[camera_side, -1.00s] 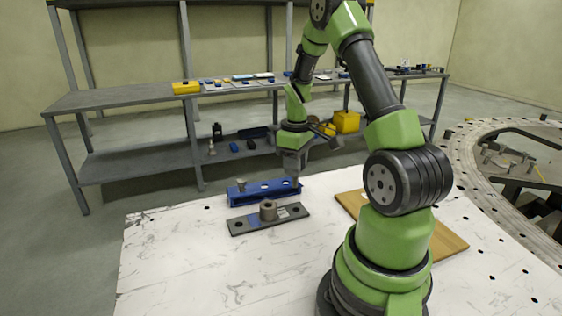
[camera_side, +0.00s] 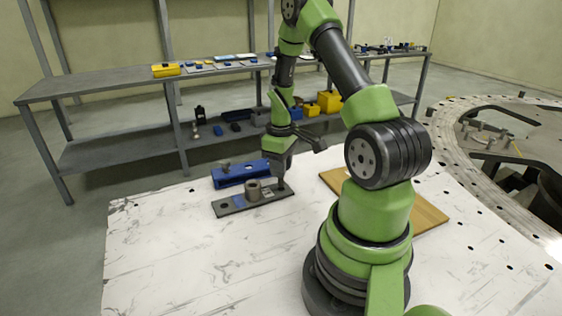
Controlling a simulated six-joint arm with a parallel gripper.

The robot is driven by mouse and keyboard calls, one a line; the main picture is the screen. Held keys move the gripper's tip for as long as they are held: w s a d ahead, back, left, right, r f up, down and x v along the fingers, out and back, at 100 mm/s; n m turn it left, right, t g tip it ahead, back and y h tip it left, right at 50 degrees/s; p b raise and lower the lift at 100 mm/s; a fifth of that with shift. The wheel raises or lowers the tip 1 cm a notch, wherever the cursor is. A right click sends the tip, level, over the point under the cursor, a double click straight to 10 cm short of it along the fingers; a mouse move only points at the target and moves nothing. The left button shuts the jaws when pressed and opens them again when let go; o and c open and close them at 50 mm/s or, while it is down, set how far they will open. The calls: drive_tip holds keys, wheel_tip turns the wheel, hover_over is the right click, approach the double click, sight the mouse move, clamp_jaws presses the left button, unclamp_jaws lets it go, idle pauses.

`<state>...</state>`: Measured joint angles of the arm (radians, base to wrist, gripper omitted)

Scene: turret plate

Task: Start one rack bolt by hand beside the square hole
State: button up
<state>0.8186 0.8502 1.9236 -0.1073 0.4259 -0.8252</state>
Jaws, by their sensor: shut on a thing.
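A dark flat plate (camera_side: 229,209) lies on the white worktop. A round grey boss (camera_side: 253,191) stands at its middle, and a round hole shows near its left end. I cannot make out a square hole. A blue rack (camera_side: 228,182) lies just behind the plate, with a small bolt-like piece (camera_side: 225,166) at its left end. My gripper (camera_side: 281,181) points down over the right end of the plate. It is shut on a small dark piece, probably a bolt, largely hidden by the jaws. I cannot tell whether it touches the plate.
A wooden board (camera_side: 428,218) lies to the right, partly behind my arm. A ring-shaped perforated table (camera_side: 447,150) stands at far right. A grey shelf bench (camera_side: 100,88) with yellow and blue items stands behind. The worktop's front left is clear.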

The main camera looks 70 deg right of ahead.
drive_tip(key=n, duration=2.1)
drive_tip(key=shift+n, duration=0.4)
drive_tip(key=shift+f, duration=0.25)
idle(0.4)
drive_tip(key=shift+f, duration=0.25)
drive_tip(key=shift+f, duration=0.4)
idle(1.5)
